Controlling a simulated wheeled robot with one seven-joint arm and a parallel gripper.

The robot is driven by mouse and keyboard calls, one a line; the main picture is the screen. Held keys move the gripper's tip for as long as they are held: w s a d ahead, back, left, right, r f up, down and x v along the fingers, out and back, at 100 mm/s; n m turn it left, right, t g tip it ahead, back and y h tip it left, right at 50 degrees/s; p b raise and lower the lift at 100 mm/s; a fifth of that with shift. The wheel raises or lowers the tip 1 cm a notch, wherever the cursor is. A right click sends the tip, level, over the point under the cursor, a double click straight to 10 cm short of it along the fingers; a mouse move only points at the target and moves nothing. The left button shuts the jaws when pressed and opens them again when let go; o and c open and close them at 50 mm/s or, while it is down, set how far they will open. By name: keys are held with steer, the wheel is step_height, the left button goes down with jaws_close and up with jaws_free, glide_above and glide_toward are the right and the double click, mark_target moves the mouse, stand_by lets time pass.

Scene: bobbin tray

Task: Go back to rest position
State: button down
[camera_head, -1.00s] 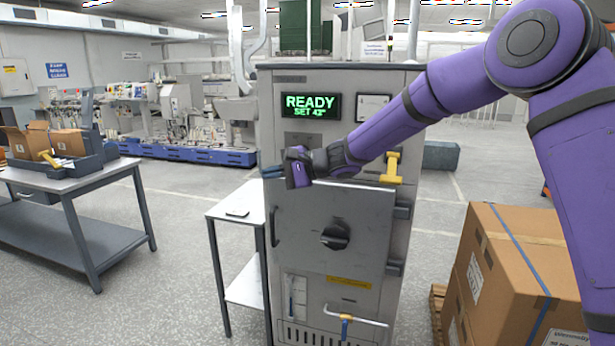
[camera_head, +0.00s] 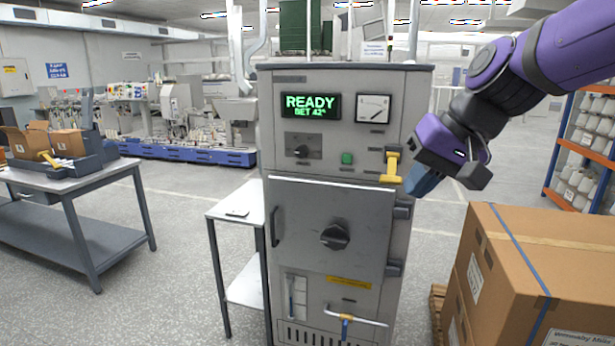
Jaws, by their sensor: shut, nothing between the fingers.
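My gripper (camera_head: 424,182) is in the upper right, in front of the right edge of the grey cabinet (camera_head: 350,240) and beside its yellow handle (camera_head: 391,166). Its blue fingertips point down and left, and it is shut and empty. I cannot tell whether it touches the handle, but it looks apart from it. The cabinet's display (camera_head: 310,107) reads READY in green, with a smaller SET line below. The cabinet door with its black knob (camera_head: 335,236) is closed.
Stacked cardboard boxes (camera_head: 520,270) stand at the lower right, below my arm. A small side table (camera_head: 237,212) adjoins the cabinet's left. A workbench (camera_head: 75,180) with a tray and boxes is at far left. A shelf of spools (camera_head: 587,145) stands at the right. Floor between the tables is clear.

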steer(key=s+d+f+t+h, duration=0.2)
steer(key=s+d+h, duration=0.3)
steer(key=s+d, duration=0.8)
steer(key=shift+s+d, duration=0.4)
steer(key=shift+s, duration=0.45)
steer(key=c, duration=1.8)
jaws_free()
steer(key=shift+f, duration=0.1)
